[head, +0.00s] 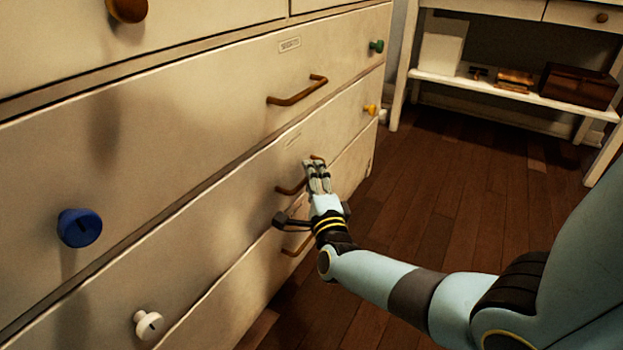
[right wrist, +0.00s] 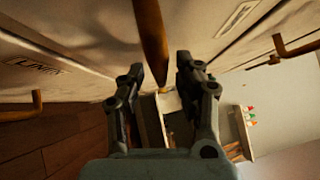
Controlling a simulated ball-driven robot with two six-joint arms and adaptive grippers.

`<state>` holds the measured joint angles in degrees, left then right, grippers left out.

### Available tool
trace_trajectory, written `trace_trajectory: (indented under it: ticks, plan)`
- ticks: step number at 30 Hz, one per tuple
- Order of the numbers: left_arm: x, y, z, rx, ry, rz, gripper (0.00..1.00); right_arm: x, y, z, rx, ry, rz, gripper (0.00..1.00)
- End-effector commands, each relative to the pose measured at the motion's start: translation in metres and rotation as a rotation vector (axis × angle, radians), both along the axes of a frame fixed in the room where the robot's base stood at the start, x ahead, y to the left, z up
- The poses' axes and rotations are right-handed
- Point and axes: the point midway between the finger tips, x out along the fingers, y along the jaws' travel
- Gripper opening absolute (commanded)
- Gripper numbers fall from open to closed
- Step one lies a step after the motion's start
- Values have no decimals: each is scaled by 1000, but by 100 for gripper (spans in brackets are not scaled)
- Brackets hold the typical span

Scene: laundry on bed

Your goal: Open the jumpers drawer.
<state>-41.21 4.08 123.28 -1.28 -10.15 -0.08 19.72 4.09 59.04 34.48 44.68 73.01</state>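The dresser's middle visible drawer (head: 225,205) is closed and has a brown bar handle (head: 288,190). Its label is too small to read in the head view, so I cannot confirm which drawer is for jumpers. My right gripper (head: 316,165) is at this handle and hides its middle. In the right wrist view, the handle (right wrist: 150,40) runs down from the top towards the gap between the fingers of my right gripper (right wrist: 160,80). The fingers stand apart, one on either side, with no clear grip on the handle. My left gripper is not in view.
The upper drawer (head: 200,110) has a bar handle (head: 297,92) and blue and green knobs. A lower drawer handle (head: 297,245) sits below; its label (right wrist: 38,66) seems to read "LINEN". A white shelf table (head: 515,88) stands behind. The wooden floor (head: 440,195) is clear.

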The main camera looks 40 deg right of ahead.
Motion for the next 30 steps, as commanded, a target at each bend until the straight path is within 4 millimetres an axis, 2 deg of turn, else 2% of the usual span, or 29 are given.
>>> trace_trajectory:
  ticks: [11,18,19,30]
  plan:
    - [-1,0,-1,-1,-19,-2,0,6,-3,1,1,0,0,33]
    - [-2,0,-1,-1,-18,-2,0,6,-3,1,0,0,0,2]
    - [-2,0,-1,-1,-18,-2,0,6,-3,1,0,0,0,0]
    - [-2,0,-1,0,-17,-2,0,5,-2,0,2,2,1,0]
